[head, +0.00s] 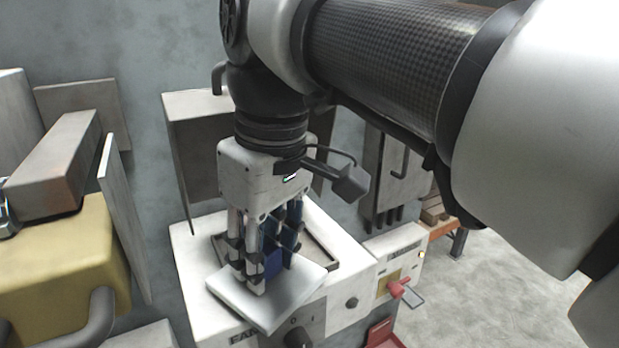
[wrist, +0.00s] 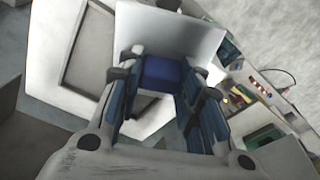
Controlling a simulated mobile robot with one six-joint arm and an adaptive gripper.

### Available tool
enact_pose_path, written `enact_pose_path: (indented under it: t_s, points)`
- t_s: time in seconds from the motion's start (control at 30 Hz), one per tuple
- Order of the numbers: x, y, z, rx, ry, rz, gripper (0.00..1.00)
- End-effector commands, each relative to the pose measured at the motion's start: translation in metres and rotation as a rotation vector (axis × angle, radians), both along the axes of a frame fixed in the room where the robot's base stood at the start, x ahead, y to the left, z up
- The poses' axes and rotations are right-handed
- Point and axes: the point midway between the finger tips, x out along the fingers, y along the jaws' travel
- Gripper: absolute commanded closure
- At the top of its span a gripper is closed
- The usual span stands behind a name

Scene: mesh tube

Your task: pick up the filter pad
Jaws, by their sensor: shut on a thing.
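The filter pad looks like a flat white square plate (head: 262,308) with a blue block on it; the plate also shows in the wrist view (wrist: 165,32). My gripper (head: 268,276) points down, its fingers on either side of the blue block (wrist: 160,72), shut on it. The pad is turned askew over the front of a white machine's top and reaches past its front edge. Any gap under the pad is hard to judge. The fingers partly hide the block in the head view.
A shallow framed recess (head: 322,247) lies behind the pad on the white machine (head: 192,262). A control panel with a red lever (head: 397,288) is at right. A yellow machine (head: 62,262) stands left, beside an upright panel (head: 122,222). Open floor (head: 500,275) lies at right.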

Motion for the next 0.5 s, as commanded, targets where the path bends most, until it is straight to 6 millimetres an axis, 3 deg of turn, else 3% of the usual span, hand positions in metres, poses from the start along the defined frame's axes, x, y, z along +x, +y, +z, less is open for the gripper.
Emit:
enact_pose_path:
  t_s: [0.3, 0.5]
  points:
    - [0.0, 0.0, 0.0, 0.0, 0.0, 0.0, 0.95]
    - [0.0001, 0.0, 0.0012, 0.0, 0.0, 0.0, 0.95]
